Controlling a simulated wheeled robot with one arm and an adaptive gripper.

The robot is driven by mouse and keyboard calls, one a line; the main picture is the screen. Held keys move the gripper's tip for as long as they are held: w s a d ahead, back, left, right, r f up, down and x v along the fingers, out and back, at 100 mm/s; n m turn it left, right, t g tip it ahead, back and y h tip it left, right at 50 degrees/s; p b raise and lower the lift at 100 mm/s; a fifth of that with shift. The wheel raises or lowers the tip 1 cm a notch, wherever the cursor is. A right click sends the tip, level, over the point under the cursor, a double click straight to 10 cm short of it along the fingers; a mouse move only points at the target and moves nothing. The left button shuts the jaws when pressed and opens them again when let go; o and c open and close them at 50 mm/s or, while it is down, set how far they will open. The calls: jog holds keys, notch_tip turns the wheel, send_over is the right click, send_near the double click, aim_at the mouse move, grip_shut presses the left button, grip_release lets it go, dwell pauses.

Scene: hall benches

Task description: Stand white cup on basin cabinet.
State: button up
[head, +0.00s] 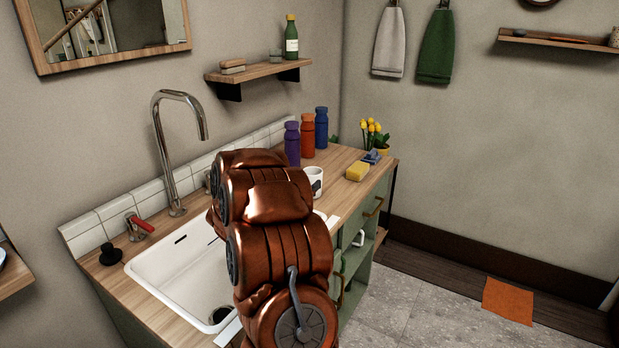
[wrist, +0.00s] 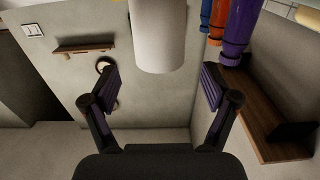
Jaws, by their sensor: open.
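A white cup (head: 313,181) with a dark mark stands upright on the wooden top of the basin cabinet (head: 343,190), just right of my arm in the head view. My arm hides part of the area around it. In the wrist view, which looks inverted, a plain white cylinder (wrist: 160,35), seemingly the cup, lies ahead at the top middle. My gripper (wrist: 160,85) is open and empty, its two fingers spread left and right of the cylinder's line. No finger visibly touches it. The gripper is hidden behind my arm in the head view.
Purple (head: 292,143), orange (head: 308,136) and blue (head: 321,127) bottles stand behind the cup. A yellow sponge (head: 357,172) and a plant with yellow flowers (head: 375,138) are to the right. The white basin (head: 165,268) and tall tap (head: 160,130) are left. A wall shelf (head: 258,71) hangs above.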

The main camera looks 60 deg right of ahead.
jog(key=a, duration=0.6)
jog(key=shift+s+a, duration=0.15)
jog(key=shift+a, duration=0.25)
dwell(0.4)
